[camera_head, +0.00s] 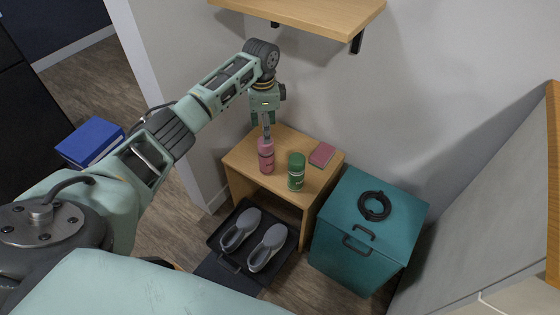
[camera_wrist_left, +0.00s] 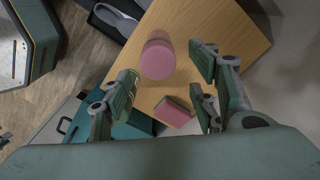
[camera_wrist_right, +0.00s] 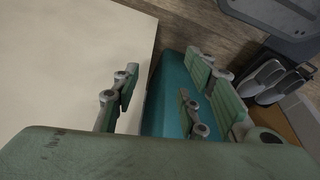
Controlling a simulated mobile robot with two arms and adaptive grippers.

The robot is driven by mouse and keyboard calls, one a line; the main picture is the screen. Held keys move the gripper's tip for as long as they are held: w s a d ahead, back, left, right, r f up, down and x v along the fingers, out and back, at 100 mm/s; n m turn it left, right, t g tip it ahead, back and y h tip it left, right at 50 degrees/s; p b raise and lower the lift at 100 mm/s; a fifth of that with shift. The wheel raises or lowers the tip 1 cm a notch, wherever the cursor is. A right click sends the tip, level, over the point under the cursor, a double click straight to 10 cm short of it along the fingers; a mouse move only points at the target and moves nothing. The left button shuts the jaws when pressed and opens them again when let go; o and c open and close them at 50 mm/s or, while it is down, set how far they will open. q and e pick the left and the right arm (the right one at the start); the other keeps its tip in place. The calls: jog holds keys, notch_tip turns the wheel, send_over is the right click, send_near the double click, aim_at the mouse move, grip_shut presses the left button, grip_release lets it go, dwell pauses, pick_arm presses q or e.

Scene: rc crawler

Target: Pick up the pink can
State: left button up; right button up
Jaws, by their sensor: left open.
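The pink can (camera_head: 266,158) stands upright on the small wooden table (camera_head: 240,160), to the left of a green can (camera_head: 296,172). My left gripper (camera_head: 266,122) points down just above the pink can. In the left wrist view, the pink can's round top (camera_wrist_left: 158,60) shows ahead of the open, empty left fingers (camera_wrist_left: 165,88), toward the far side of the gap. I cannot tell whether a finger touches it. My right gripper (camera_wrist_right: 165,92) is open and empty in the right wrist view; it is not seen in the head view.
A dark pink book or box (camera_head: 321,154) lies right of the cans. A teal bin (camera_head: 345,215) with a black coil (camera_head: 374,206) stands at right. Grey shoes (camera_head: 268,247) rest in a black tray below. A wooden shelf (camera_head: 310,12) overhangs above. A blue box (camera_head: 88,141) is at left.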

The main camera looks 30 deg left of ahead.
aim_at(266, 146)
pick_arm(q)
notch_tip(266, 146, down, 2)
jog(key=shift+s+f, duration=0.1)
jog(key=shift+f, duration=0.1)
jog(key=f, duration=0.1)
jog(key=f+b, duration=0.1)
jog(key=f, duration=0.2)
jog(key=shift+s+d+f+b, duration=0.1)
jog(key=shift+s+d+b, duration=0.1)
jog(key=shift+s+b, duration=0.2)
jog(key=shift+w+f, duration=0.1)
jog(key=shift+f, duration=0.3)
grip_shut()
pick_arm(e)
jog(key=v, duration=0.7)
jog(key=shift+w, duration=0.2)
jog(key=shift+d+r, duration=0.1)
